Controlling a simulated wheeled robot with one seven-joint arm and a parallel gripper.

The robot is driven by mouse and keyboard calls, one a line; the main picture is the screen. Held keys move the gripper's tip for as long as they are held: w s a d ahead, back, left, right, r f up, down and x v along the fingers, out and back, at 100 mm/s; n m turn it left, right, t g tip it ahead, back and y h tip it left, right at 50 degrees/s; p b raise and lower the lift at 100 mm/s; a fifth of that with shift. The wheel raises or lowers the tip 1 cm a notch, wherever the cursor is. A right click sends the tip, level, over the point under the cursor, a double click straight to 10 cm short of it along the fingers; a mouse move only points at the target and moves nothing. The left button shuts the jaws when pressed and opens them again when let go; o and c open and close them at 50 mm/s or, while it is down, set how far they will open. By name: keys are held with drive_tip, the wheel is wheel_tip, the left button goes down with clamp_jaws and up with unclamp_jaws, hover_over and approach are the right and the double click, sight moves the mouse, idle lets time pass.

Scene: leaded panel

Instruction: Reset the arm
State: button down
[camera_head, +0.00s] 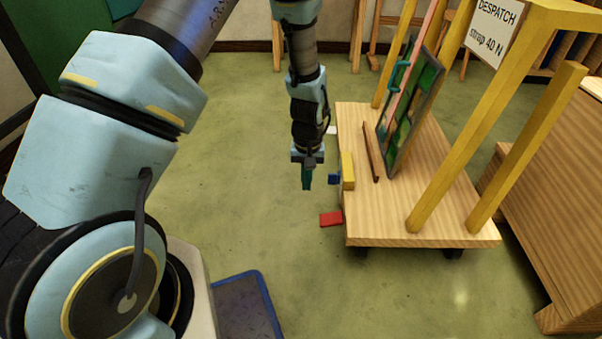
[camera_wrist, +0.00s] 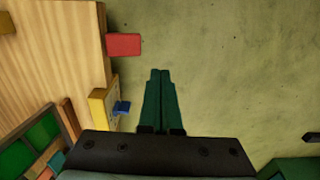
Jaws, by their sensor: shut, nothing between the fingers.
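My gripper (camera_head: 307,178) hangs pointing down over the green floor, just left of the wooden trolley's near-left edge. In the wrist view its two green fingers (camera_wrist: 160,88) are together with nothing between them. My arm comes in from the upper left of the head view. The wooden trolley (camera_head: 400,228) carries the leaded panel (camera_head: 412,105), which stands tilted among yellow posts. The panel's coloured glass also shows at the lower left of the wrist view (camera_wrist: 40,135).
A red pedal-like block (camera_head: 331,219), a yellow block (camera_head: 348,171) and a small blue piece (camera_head: 334,179) sit at the trolley's left edge, close to my gripper. A "DESPATCH strap 40 N" sign (camera_head: 490,28) hangs above the trolley. Open floor (camera_head: 230,150) lies left of my gripper.

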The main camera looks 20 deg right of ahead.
drive_tip(key=shift+r, duration=0.1)
drive_tip(key=w+a+r+n, duration=0.1)
drive_tip(key=w+a+r, duration=0.1)
drive_tip(key=a+r, duration=0.45)
drive_tip(key=w+a+r+n, duration=0.1)
drive_tip(key=w+a+r, duration=0.2)
drive_tip(key=a+r, duration=0.4)
drive_tip(key=s+a+r+n+t, duration=0.1)
drive_tip(key=s+a+r, duration=0.35)
drive_tip(key=a, duration=0.45)
drive_tip(key=s+a+r+n+t, duration=0.1)
drive_tip(key=s+a+r, duration=0.3)
drive_tip(key=a, duration=0.5)
wheel_tip(320, 180, up, 38)
drive_tip(key=w+p, duration=0.1)
drive_tip(key=p, duration=3.6)
drive_tip(key=shift+w+d, duration=0.15)
drive_tip(key=shift+w, duration=0.15)
drive_tip(key=shift+d+f, duration=0.15)
